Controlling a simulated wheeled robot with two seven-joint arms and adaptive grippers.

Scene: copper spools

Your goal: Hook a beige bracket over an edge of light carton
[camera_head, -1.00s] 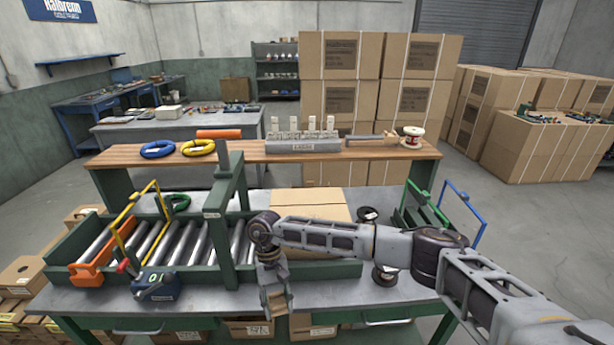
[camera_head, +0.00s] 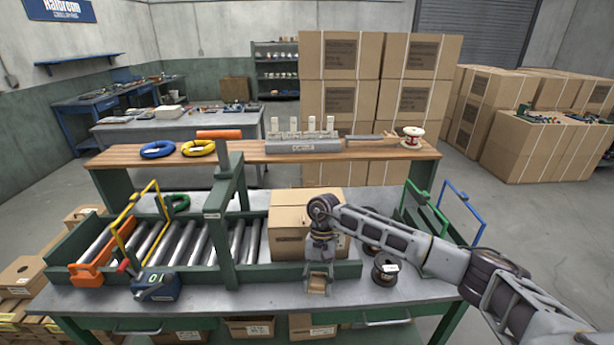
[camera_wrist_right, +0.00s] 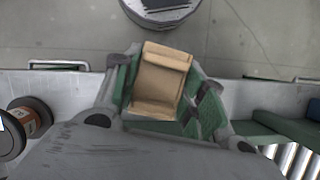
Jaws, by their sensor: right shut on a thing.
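The light carton (camera_head: 288,218) is a closed tan box standing behind the green front rail, at the right end of the rollers. My right gripper (camera_head: 318,276) points down in front of the carton, above the table's front part. It is shut on a beige bracket (camera_head: 317,287), which hangs apart from the carton in front of the rail. In the right wrist view the bracket (camera_wrist_right: 158,83) sits between the green-padded fingers of the gripper (camera_wrist_right: 163,92) and shows a stepped, folded shape. My right gripper and wrist hide part of the carton's right side. My left gripper is out of view.
Dark spools (camera_head: 385,269) stand to the right of the gripper; a copper-wound one (camera_wrist_right: 38,118) shows in the wrist view. A green post (camera_head: 226,225) rises left of the carton. A blue device (camera_head: 157,285) sits further left. The table front (camera_head: 270,297) is bare.

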